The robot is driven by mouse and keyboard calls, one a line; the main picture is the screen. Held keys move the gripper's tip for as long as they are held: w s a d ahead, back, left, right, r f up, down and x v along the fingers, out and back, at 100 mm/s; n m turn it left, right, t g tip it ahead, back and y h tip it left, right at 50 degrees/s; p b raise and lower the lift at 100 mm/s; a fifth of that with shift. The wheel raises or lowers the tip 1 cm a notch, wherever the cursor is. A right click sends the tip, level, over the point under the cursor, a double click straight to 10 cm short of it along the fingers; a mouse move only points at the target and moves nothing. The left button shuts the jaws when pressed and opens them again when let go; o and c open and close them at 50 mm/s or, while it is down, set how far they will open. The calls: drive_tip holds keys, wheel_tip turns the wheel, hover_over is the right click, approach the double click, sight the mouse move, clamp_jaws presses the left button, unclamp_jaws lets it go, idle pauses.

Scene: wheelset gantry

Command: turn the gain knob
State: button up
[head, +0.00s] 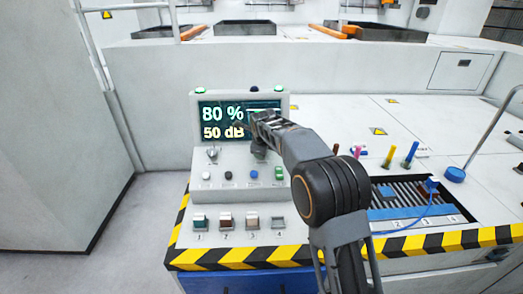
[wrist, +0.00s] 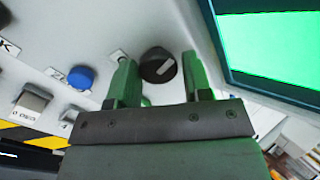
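In the wrist view a round black knob (wrist: 158,66) with a white pointer mark sits on the pale panel beside the screen. My gripper (wrist: 158,60) has two green fingers apart, one on each side of the knob in the picture. I cannot tell whether they touch it or how deep they reach. The screen (head: 226,121) reads 80 % and 50 dB. The label by the knob is unreadable.
A small grey control (head: 212,154) stands left on the console. Several push buttons (head: 228,175) and numbered rocker switches (head: 226,220) lie below. A blue button (wrist: 80,77) is near my left finger. Right are a slatted tray (head: 385,195) and colored pegs (head: 411,154).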

drive_tip(key=o, duration=0.3)
drive_tip(key=shift+f, duration=0.1)
drive_tip(key=v, duration=1.4)
